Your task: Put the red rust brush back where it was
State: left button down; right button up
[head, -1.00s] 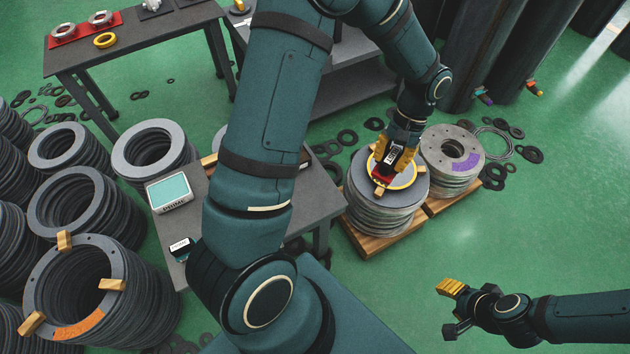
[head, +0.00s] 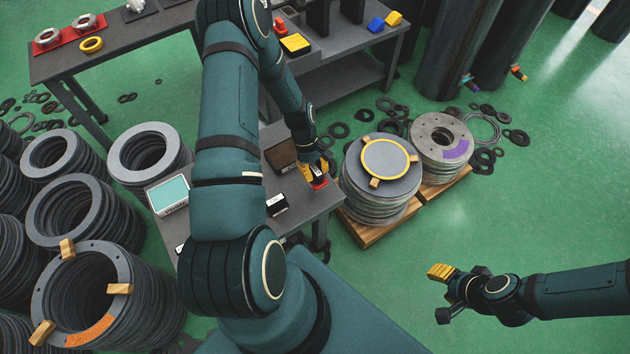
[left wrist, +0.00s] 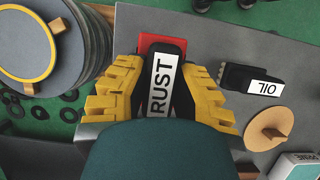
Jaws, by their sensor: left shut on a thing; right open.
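My left gripper (head: 314,172) is shut on the red rust brush (head: 320,184), over the right end of the grey table (head: 312,208). In the left wrist view the brush (left wrist: 161,88) has a black body, a white label reading RUST and a red part at its far end. The yellow fingers of the left gripper (left wrist: 160,95) lie on both sides of it. I cannot tell whether the brush touches the table. My right gripper (head: 440,294) is open and empty over the floor at the lower right.
A black OIL brush (left wrist: 250,82) and a tan disc with a peg (left wrist: 270,127) are on the table, close by. A boxy device (head: 168,194) stands at its left. The stack with a yellow ring (head: 385,158) stands right of the table on a pallet.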

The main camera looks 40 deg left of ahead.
aim_at(315, 180)
pick_arm(q)
jog(key=shift+f+b, duration=0.45)
jog(key=shift+f, duration=1.75)
jog(key=shift+f, duration=0.1)
jog(key=c, duration=0.9)
grip_release()
